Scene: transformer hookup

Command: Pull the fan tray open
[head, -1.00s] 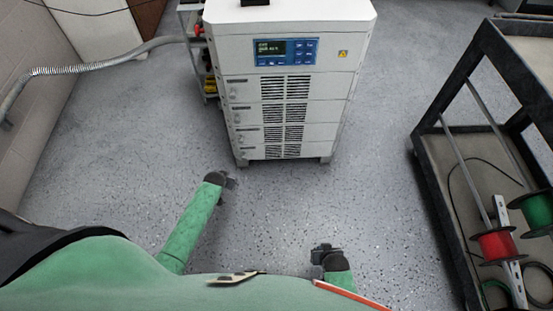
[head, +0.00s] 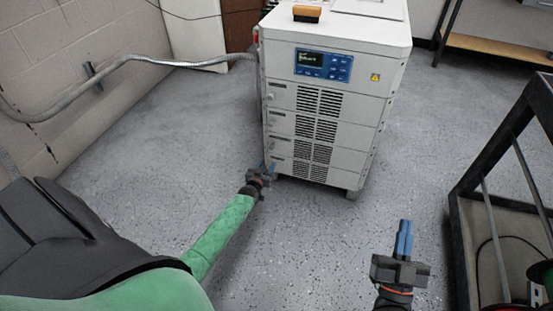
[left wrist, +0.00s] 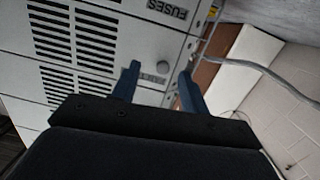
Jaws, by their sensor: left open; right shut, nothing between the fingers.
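The white cabinet (head: 325,100) stands upright with several stacked front panels, each with a vent grille and a small dark label at its left. The labels are too small to read in the head view, so I cannot tell which panel is the fan tray. My left gripper (head: 266,168) is open at the cabinet's lower left front corner. In the left wrist view its two blue fingers (left wrist: 158,82) stand apart before a panel with a blurred label (left wrist: 153,77); an upside-down "FUSES" label (left wrist: 167,9) is nearby. My right gripper (head: 404,238) is shut and empty, over the floor away from the cabinet.
A brown-handled brush-like object (head: 307,14) lies on the cabinet top. A grey conduit (head: 130,58) runs from the left wall to the cabinet. A dark cart (head: 470,200) stands at the right. The floor in front of the cabinet is clear.

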